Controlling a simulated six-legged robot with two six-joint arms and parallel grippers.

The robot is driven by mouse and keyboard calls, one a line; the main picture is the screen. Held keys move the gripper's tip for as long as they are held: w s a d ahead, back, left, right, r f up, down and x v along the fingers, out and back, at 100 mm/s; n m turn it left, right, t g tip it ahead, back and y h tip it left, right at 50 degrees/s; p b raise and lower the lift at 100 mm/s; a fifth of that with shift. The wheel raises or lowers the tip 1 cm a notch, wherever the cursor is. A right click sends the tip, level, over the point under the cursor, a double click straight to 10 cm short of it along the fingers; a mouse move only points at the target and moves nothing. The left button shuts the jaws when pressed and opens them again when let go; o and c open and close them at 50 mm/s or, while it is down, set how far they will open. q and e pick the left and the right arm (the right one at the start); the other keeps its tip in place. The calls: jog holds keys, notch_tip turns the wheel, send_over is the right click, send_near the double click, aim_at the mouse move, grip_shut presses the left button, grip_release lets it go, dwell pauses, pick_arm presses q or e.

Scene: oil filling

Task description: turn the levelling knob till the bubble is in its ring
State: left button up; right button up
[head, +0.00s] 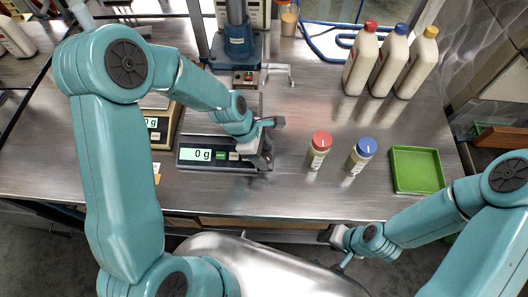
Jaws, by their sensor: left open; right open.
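A scale (220,168) with a lit display reading 0 g stands at the table's front edge, left of the middle. My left gripper (265,146) is open at the scale's right side, over its front right corner. The gripper and wrist cover that part of the scale. I cannot make out the levelling knob, the bubble or its ring; they are hidden or too small. My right gripper (340,240) is open, low in front of the table's edge and away from the scale.
A second scale (153,123) stands behind my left arm. Red-capped (319,151) and blue-capped (361,155) jars and a green tray (415,170) are to the right. Three large bottles (389,62) and a blue stand (240,45) are behind. The table's middle is clear.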

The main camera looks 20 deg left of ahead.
pick_arm(q)
jog(key=shift+d+f, duration=0.1)
jog(key=shift+f, duration=0.05)
jog(key=shift+w+f, duration=0.1)
jog(key=shift+f, duration=0.05)
jog(key=c, duration=1)
jog(key=m+g, duration=0.2)
jog(key=m, duration=0.2)
jog(key=shift+w+m, duration=0.1)
jog(key=shift+m, duration=0.2)
jog(key=shift+c, duration=0.2)
jog(key=o, duration=1)
jog(key=shift+o, duration=0.2)
